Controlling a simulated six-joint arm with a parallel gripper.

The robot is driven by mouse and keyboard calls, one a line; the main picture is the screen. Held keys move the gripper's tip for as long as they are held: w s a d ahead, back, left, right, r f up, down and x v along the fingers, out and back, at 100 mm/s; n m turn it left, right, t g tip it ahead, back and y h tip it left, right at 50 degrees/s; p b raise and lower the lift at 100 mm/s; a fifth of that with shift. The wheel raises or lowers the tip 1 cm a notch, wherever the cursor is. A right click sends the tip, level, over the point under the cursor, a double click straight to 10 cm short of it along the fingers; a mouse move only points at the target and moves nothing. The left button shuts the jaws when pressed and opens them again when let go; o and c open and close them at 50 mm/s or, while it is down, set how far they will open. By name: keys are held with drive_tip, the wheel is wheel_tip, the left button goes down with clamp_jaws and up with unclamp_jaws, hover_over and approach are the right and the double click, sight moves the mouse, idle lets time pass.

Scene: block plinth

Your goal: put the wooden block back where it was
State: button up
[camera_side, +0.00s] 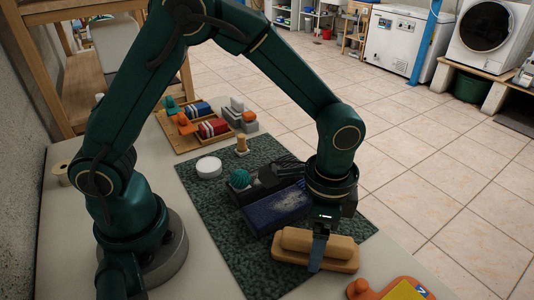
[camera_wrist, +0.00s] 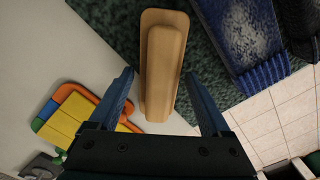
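A tan wooden block (camera_side: 302,240) lies along the top of a wider wooden base (camera_side: 290,258) of similar colour, at the front edge of the dark green mat. I cannot tell whether the two are separate pieces. In the wrist view the block (camera_wrist: 165,60) runs lengthwise between my fingers, with the base (camera_wrist: 178,22) showing around it. My gripper (camera_wrist: 160,75) is open, one finger on each side of the block, with gaps visible. In the side view my gripper (camera_side: 319,250) points down at the block and hides part of it.
A dark item with a blue bristly face (camera_side: 277,208) lies close behind the block. An orange and yellow item (camera_side: 405,290) is at the front right. A teal ball (camera_side: 239,178), a white disc (camera_side: 208,167) and a wooden peg (camera_side: 241,146) stand farther back.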

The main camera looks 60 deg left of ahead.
drive_tip(key=shift+o, duration=0.3)
wheel_tip(320, 180, up, 12)
drive_tip(key=s+a+r+n+t, duration=0.1)
drive_tip(key=s+a+n+t, duration=0.4)
drive_tip(key=s+a+n, duration=0.4)
drive_tip(key=a, duration=0.3)
drive_tip(key=shift+r+t, duration=0.3)
drive_tip(key=shift+r, duration=0.1)
idle(1.0)
